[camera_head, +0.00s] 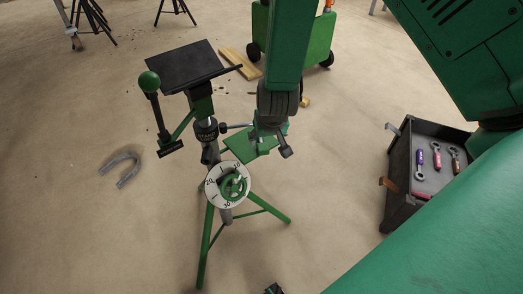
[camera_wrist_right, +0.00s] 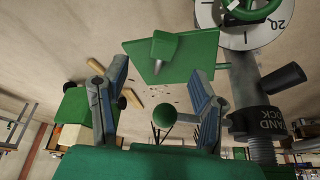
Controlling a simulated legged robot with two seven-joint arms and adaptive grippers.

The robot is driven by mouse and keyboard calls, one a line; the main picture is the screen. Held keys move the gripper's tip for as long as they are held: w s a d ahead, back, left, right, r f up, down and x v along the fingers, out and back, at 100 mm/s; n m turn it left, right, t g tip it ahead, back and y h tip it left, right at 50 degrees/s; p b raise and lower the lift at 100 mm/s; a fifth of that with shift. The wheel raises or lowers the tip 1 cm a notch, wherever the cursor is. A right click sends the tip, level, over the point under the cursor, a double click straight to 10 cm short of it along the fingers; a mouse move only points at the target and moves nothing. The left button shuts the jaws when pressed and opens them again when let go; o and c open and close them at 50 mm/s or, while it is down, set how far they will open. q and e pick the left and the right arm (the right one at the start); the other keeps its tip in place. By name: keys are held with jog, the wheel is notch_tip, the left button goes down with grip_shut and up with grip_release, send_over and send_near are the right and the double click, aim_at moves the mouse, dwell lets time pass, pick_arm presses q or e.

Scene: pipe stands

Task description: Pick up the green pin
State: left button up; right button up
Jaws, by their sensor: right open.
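In the right wrist view, a green tapered piece with a grey tip, which looks like the green pin (camera_wrist_right: 166,50), stands out from a flat green plate (camera_wrist_right: 140,60). The plate also shows on the stand in the head view (camera_head: 238,147), where my arm and gripper hide the pin. My right gripper (camera_head: 270,143) is open beside the stand. In the right wrist view its two blue-grey fingers (camera_wrist_right: 160,78) are spread wide with the pin ahead of them, apart from both. Nothing is held. My left gripper is not in view.
The green tripod stand (camera_head: 205,240) carries a numbered dial (camera_head: 228,184), a black tilted plate (camera_head: 186,66) and a lever with a green ball (camera_head: 149,82). A dark toolbox (camera_head: 398,185) with wrenches stands at right. A grey horseshoe-shaped piece (camera_head: 121,168) lies on open floor.

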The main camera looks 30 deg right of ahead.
aim_at(263, 147)
jog(key=x, duration=0.2)
jog(key=b+x, duration=0.1)
jog(key=x, duration=0.1)
jog(key=b+x, duration=0.1)
jog(key=x, duration=0.1)
jog(key=shift+w+a, duration=0.1)
jog(key=shift+a, duration=0.15)
jog(key=shift+w+d+f+b, duration=0.1)
jog(key=shift+w+f+b, duration=0.05)
jog(key=shift+f+b, duration=0.2)
grip_shut()
